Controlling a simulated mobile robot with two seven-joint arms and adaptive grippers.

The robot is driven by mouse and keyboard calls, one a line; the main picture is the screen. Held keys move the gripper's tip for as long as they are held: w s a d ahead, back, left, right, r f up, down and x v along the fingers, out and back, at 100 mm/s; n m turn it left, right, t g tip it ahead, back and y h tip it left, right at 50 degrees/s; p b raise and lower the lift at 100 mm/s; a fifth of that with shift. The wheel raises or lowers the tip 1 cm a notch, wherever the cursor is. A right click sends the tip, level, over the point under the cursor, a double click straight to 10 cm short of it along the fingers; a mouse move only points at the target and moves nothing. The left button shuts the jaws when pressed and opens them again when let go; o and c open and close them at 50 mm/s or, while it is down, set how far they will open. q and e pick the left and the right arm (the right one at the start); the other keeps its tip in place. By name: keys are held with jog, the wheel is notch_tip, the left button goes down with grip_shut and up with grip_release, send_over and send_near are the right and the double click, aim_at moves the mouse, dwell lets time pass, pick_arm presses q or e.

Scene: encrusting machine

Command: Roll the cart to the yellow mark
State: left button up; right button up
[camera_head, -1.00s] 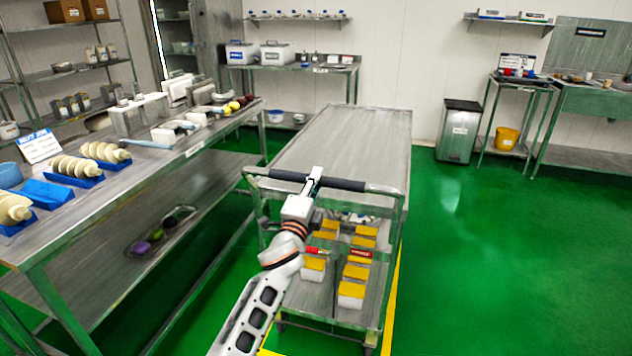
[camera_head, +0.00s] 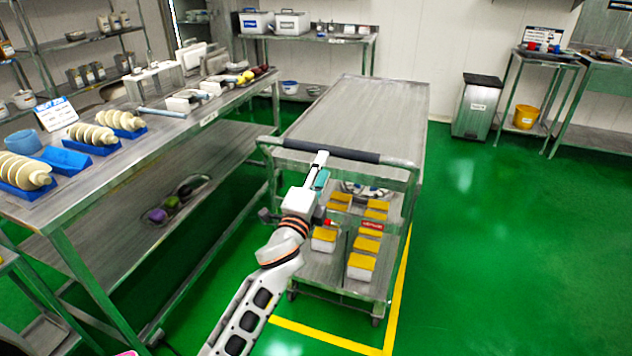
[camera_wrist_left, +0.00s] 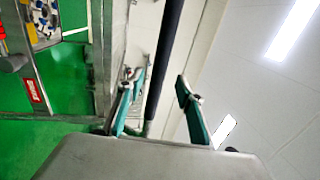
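The cart (camera_head: 352,108) is a grey metal trolley with a dark handle bar (camera_head: 345,154) on its near side. The handle also shows in the left wrist view (camera_wrist_left: 165,58). My left gripper (camera_head: 321,170) is at the handle, left of its middle. In the left wrist view its teal fingers (camera_wrist_left: 158,102) stand apart on either side of the bar, with gaps visible. The yellow mark (camera_head: 325,336) is a line on the floor in front of the cart's near end, with another line (camera_head: 399,285) along its right side. My right gripper is not in view.
The cart's lower shelf carries several yellow-topped white boxes (camera_head: 361,266). A long metal table (camera_head: 100,178) stands close on the left. A bin (camera_head: 477,108) and side tables are at the back. The green floor (camera_head: 500,240) on the right is clear.

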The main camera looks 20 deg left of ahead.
pick_arm(q)
jog(key=s, duration=0.2)
jog(key=s+f, duration=0.1)
jog(key=s, duration=0.1)
jog(key=shift+s, duration=0.35)
jog(key=shift+a, duration=0.1)
jog(key=s+f+n+g+p, duration=0.15)
jog(key=s+f+n, duration=0.25)
jog(key=s+f, duration=0.45)
jog(key=s+f+n+g, duration=0.3)
jog(key=s+f, duration=0.3)
jog(key=f, duration=0.5)
jog(key=s+f+n+g+h, duration=0.1)
jog(key=s+f+n+g, duration=0.1)
jog(key=s+f, duration=0.4)
jog(key=s+f+n+g+p, duration=0.1)
jog(key=s+f+n+g, duration=0.2)
jog(key=s, duration=1)
notch_tip(320, 180, down, 3)
jog(key=shift+s+r+n+h+p, duration=0.1)
jog(key=shift+s+n+h+p, duration=0.25)
jog(key=shift+n, duration=0.75)
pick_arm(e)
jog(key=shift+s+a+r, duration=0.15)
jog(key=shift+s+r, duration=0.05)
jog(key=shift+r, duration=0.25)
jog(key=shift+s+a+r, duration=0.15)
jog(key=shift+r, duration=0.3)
